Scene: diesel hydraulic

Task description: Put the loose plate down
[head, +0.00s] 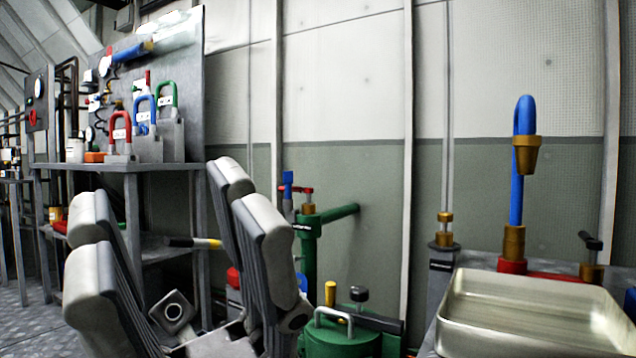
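My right gripper (165,235) is at the lower left of the head view, with its pale pads pointing up and spread wide apart. Nothing is clamped between the pads. A pale square piece with a dark round hole (173,310) shows low between the fingers; I cannot tell if it is the loose plate or part of my gripper. No other thing that I can surely call the loose plate shows. A shallow metal tray (530,308) is at the lower right, well away from the gripper, and its visible inside looks empty. My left gripper is not in view.
A grey bench with a panel (165,165) stands at the left, holding red, blue and green padlock-like pieces. A blue loop on a brass fitting (516,190) rises behind the tray. A wall closes the back.

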